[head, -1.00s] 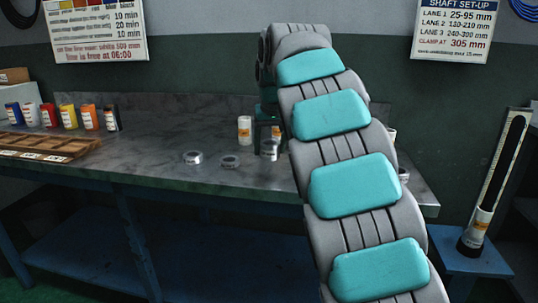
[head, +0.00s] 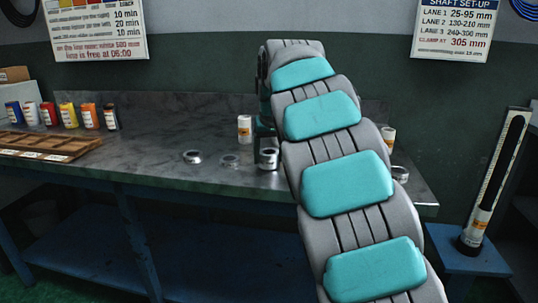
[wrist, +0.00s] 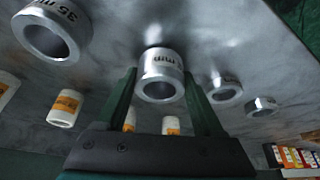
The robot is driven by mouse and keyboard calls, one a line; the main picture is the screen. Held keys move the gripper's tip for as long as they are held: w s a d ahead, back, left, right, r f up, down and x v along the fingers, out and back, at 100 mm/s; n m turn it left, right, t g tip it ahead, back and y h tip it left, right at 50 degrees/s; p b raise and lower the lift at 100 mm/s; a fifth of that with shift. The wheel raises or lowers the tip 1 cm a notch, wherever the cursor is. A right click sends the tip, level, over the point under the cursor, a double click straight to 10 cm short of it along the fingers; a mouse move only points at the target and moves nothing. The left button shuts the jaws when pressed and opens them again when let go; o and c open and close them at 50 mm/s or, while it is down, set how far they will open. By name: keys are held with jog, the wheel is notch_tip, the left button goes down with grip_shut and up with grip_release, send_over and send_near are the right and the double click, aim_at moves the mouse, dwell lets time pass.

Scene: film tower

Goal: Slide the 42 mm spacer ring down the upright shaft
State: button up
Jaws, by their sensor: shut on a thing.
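A silver spacer ring (wrist: 160,75) sits between the two dark green fingers of my gripper (wrist: 159,78), which is shut on it. Its label shows "mm"; I cannot read the number. In the head view the ring (head: 268,158) shows at the bench's front part, below my gripper; whether it touches the bench I cannot tell. My arm hides much of the gripper there. The dark upright shaft (head: 507,160) stands at the far right on a blue stand, beside a pale scale. A white sleeve with an orange label (head: 480,219) is around its lower part, above a black base.
On the grey bench (head: 150,150) lie loose rings, one (head: 192,157) left of my gripper, one marked 35 mm (wrist: 51,30). White containers with orange labels (head: 245,129) stand behind. A brown tray (head: 45,146) and coloured containers are at left. Free floor separates bench and shaft stand.

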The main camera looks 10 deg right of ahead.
jog(key=shift+f, duration=0.15)
jog(key=o, duration=1.5)
jog(key=shift+d+b+v, duration=0.2)
jog(key=shift+v, duration=1.75)
jog(key=shift+d+b+v, duration=0.15)
jog(key=shift+b+v, duration=0.05)
jog(key=shift+v, duration=1.75)
